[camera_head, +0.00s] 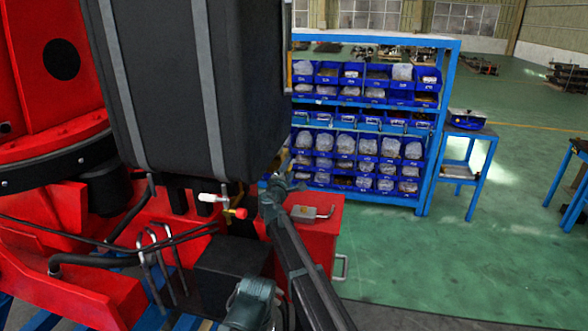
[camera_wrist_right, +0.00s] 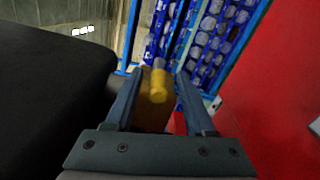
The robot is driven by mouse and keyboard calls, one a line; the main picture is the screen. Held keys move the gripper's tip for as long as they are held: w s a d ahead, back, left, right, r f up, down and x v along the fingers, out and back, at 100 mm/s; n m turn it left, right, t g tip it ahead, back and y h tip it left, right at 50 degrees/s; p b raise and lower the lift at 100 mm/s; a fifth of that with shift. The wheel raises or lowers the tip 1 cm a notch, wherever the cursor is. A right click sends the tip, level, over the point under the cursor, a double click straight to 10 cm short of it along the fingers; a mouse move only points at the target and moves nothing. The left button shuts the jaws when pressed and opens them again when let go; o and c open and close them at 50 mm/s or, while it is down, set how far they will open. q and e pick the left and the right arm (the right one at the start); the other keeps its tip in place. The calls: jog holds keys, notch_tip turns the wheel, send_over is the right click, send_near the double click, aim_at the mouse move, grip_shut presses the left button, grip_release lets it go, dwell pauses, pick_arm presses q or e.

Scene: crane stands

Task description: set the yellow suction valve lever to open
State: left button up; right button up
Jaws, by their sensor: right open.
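The yellow lever (camera_wrist_right: 158,86) shows in the right wrist view as a short yellow cylinder with a darker yellow-brown part (camera_wrist_right: 153,113) below it. It stands in the gap between the two fingers of my right gripper (camera_wrist_right: 158,92), which is open; I see space on both sides of it. In the head view my right gripper (camera_head: 282,172) is beside the lower right edge of the black tank, small and partly hidden. A small yellow fitting with a red end (camera_head: 240,213) shows left of my arm; I cannot tell whether it belongs to the lever.
The black tank (camera_head: 200,85) hangs close left of the gripper. A red box (camera_head: 318,245) with a grey latch is just right of it. Hoses and a white-handled valve (camera_head: 211,198) sit below the tank.

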jog(key=shift+w, duration=0.1)
grip_shut()
dwell(1.4)
